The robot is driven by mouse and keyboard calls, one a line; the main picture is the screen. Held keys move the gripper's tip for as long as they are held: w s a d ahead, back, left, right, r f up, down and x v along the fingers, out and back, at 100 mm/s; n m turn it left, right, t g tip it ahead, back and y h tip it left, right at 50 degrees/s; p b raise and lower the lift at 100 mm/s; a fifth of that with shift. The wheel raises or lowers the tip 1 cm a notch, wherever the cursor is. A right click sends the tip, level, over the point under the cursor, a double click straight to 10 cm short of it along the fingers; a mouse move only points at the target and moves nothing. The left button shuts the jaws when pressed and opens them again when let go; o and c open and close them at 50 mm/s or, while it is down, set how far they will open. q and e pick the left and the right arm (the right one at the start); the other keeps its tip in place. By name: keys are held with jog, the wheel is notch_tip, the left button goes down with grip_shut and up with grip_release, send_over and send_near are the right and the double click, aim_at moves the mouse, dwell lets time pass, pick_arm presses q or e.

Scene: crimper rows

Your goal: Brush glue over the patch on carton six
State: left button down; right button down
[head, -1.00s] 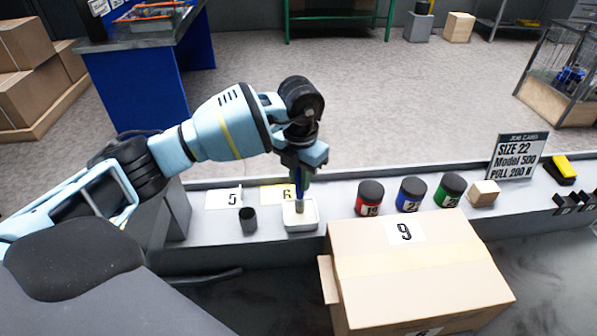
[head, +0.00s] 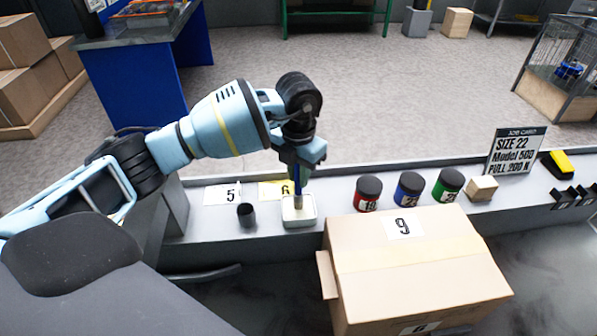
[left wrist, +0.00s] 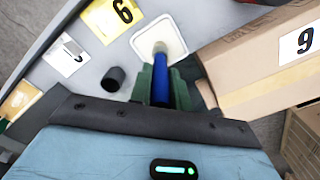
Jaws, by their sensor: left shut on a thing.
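My left gripper (head: 299,170) points down over the shelf and is shut on a blue-handled brush (head: 298,192). The brush also shows in the left wrist view (left wrist: 160,82). Its tip is at a small white tray (head: 308,222), inside the rim; I cannot tell whether it touches the bottom. A closed brown carton (head: 420,272) stands in front of the shelf, with a 9 label (head: 403,226) on top and a label reading 6 (head: 420,327) low on its near side. No patch can be made out on it. My right gripper is not in view.
A small dark cup (head: 246,215) stands left of the tray, by cards marked 5 (head: 223,194) and 6 (head: 272,190). Red (head: 368,193), blue (head: 409,190) and green (head: 447,186) jars, a wooden block (head: 482,188) and a job card (head: 515,152) stand to the right.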

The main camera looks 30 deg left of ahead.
pick_arm(q)
jog(key=shift+f, duration=0.45)
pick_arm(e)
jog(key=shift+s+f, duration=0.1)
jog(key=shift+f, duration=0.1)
pick_arm(q)
jog(key=shift+f, duration=0.15)
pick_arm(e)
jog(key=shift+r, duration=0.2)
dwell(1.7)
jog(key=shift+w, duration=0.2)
